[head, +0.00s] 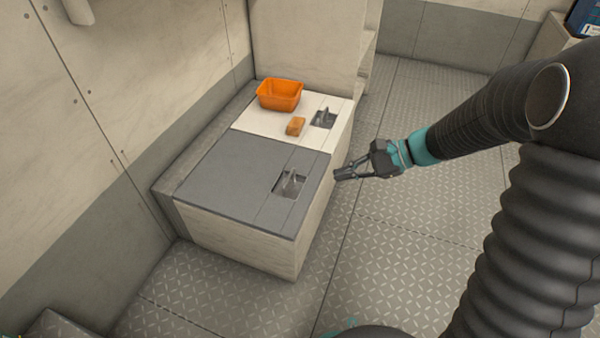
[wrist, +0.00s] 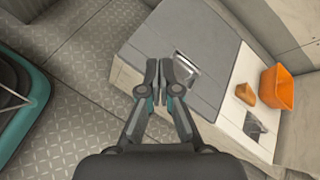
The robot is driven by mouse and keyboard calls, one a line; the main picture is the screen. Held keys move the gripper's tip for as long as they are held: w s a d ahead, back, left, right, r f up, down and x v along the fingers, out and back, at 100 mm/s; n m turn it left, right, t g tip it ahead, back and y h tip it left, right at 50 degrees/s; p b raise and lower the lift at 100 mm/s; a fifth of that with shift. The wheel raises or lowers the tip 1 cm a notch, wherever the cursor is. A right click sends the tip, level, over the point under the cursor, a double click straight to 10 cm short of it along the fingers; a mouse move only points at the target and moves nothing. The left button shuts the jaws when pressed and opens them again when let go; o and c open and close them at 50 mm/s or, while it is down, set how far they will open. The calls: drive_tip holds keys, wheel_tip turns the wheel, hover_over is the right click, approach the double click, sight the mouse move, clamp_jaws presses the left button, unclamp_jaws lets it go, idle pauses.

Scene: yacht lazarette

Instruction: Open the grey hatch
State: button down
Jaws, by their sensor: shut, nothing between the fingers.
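The grey hatch (head: 230,172) is the dark grey lid on the near part of a low locker, and it lies flat and closed. A metal latch (head: 290,184) sits in a square recess near its right edge. In the wrist view the hatch (wrist: 185,38) lies beyond my fingers, with the latch (wrist: 187,68) just right of the fingertips. My gripper (head: 338,175) is to the right of the locker in the head view, apart from the latch. Its fingers are together and empty, and they also show in the wrist view (wrist: 158,68).
A white hatch (head: 270,123) with its own latch (head: 323,118) adjoins the grey one. An orange bin (head: 280,94) and a small orange-brown block (head: 295,126) stand on it. A wall runs along the left. The patterned floor (head: 400,200) right of the locker is clear.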

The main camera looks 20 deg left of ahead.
drive_tip(key=w+a+f+m+y+b, duration=0.2)
drive_tip(key=w+a+f+m+y, duration=0.15)
drive_tip(key=w+f, duration=0.4)
drive_tip(key=m+t+y+b, duration=0.2)
drive_tip(key=m+t, duration=0.1)
drive_tip(key=m, duration=0.2)
hover_over(297, 189)
drive_tip(key=shift+h, duration=0.25)
wheel_tip(297, 189, down, 12)
drive_tip(key=shift+r, duration=0.1)
